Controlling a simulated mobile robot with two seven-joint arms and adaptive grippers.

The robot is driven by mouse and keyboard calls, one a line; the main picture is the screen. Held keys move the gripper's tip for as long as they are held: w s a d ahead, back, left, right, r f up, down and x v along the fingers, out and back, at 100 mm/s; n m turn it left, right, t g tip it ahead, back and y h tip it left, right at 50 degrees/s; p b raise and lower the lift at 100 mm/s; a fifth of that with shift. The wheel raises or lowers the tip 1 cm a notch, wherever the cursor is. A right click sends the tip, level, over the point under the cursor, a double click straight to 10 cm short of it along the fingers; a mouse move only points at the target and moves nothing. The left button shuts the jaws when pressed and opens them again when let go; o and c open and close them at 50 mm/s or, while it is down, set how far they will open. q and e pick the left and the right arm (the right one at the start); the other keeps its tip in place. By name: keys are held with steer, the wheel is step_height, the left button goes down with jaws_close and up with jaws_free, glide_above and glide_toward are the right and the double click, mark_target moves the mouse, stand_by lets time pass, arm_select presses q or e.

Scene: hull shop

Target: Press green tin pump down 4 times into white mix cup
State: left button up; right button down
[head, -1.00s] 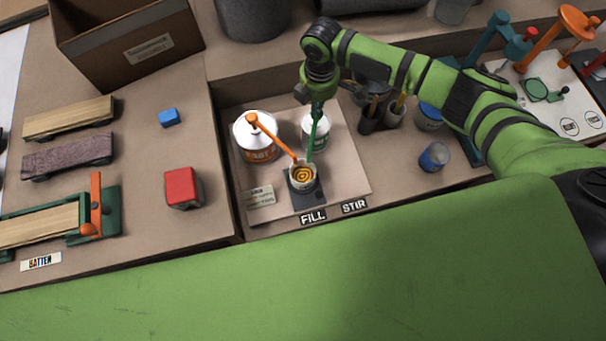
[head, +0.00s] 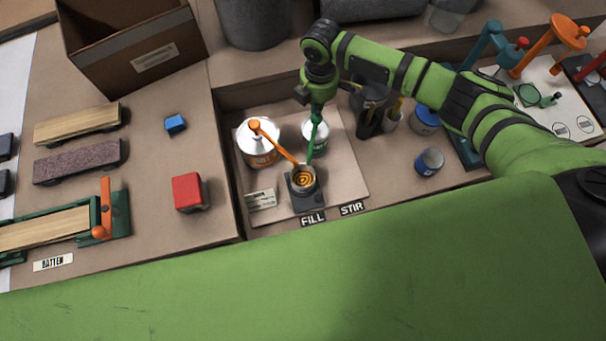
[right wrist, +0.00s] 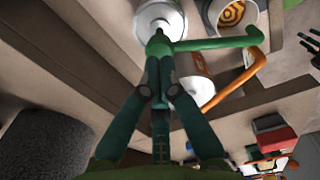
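My right gripper (head: 316,108) points down over the green pump (head: 314,142) of the white tin (head: 310,126). In the right wrist view its fingers (right wrist: 158,50) are together, with their tips at the pump head, which they partly hide; I cannot tell whether they touch it. The green spout (right wrist: 220,43) reaches from the pump head toward the mix cup. The mix cup (head: 314,178) stands on a dark pad below the spout ends and holds an orange swirl, also seen in the right wrist view (right wrist: 233,12). My left gripper is in neither view.
A tin (head: 257,153) with an orange pump (head: 275,140) stands left of the green one, its spout also over the cup. A blue tin (head: 429,161) and brush pots stand to the right. A red block (head: 188,192) lies left of the recessed tray.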

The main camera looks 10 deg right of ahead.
steer(key=shift+f, duration=0.15)
stand_by(0.3)
steer(key=shift+f+b, duration=1.05)
steer(key=shift+f, duration=0.55)
steer(key=shift+s, duration=0.1)
steer(key=shift+r+p, duration=1.8)
steer(key=shift+p, duration=0.25)
steer(key=shift+f, duration=0.2)
